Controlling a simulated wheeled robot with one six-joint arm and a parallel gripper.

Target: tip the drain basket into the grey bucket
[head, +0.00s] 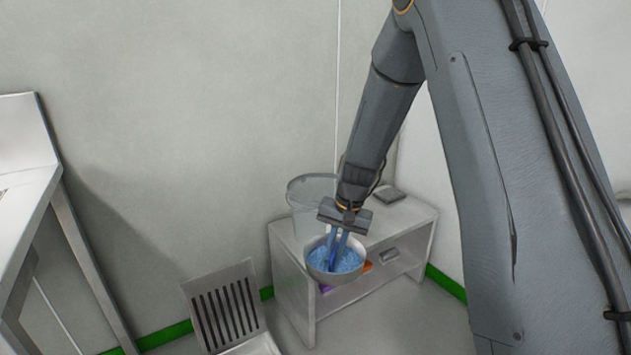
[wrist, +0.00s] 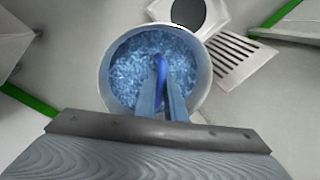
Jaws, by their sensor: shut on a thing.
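A round, pale metal basket (head: 319,275) holds loose blue bits. It hangs in front of the low grey bench, and it also shows in the wrist view (wrist: 107,98). My gripper (head: 333,253) points down into the basket. Its fingers are shut on a blue upright piece (wrist: 161,68) in the middle of the basket, which looks like its handle. The fingertips and the handle's lower end are hidden among the bits. A greyish, see-through bucket (head: 303,193) stands on the bench top behind my gripper, partly hidden by my arm. Whether it holds anything cannot be told.
The grey bench (head: 293,290) has an open shelf with orange (head: 367,266) and purple (head: 327,289) things and a small grey item. A dark flat object (head: 390,195) lies on its top. A slatted grey chair (head: 228,305) stands left of the bench. A metal table (head: 25,165) is far left.

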